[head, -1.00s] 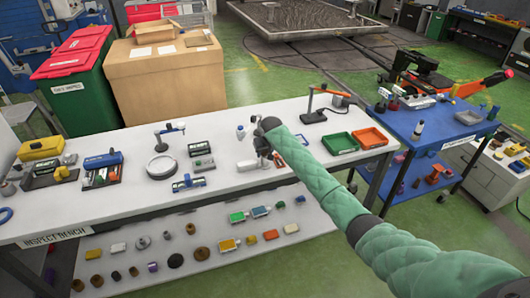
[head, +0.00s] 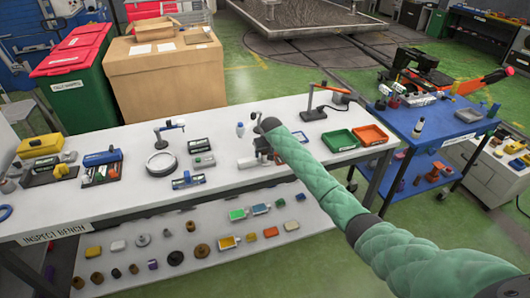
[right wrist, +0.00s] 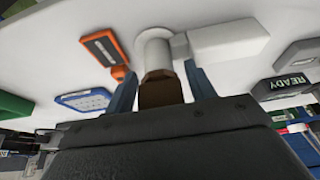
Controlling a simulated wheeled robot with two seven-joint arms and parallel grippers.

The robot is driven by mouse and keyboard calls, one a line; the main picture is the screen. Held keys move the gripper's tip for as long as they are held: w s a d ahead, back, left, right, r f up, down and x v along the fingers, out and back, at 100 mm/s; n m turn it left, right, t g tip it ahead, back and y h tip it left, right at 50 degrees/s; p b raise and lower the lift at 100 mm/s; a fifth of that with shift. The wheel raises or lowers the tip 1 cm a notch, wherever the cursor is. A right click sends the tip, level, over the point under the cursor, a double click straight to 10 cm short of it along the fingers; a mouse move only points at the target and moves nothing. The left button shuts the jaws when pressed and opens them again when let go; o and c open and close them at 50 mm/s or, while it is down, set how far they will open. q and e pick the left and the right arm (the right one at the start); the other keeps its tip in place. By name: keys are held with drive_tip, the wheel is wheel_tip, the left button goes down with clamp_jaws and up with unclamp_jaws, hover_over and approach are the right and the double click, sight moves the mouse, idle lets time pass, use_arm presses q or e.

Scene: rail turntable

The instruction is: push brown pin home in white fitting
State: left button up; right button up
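In the right wrist view the brown pin (right wrist: 160,89) stands between the two blue fingers of my right gripper (right wrist: 162,88), which look closed against its sides. The pin's far end meets the round mouth of the white fitting (right wrist: 154,48), in line with it; how deep it sits is hidden. The fitting has a white block to its right. In the head view my right gripper (head: 264,152) is low over the bench beside the white fitting (head: 246,163); the pin is hidden there. My left gripper is not in view.
In the right wrist view an orange tool (right wrist: 104,50) and a blue-rimmed box (right wrist: 84,100) lie left of the fitting.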

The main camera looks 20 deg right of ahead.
drive_tip(key=shift+o, duration=0.7)
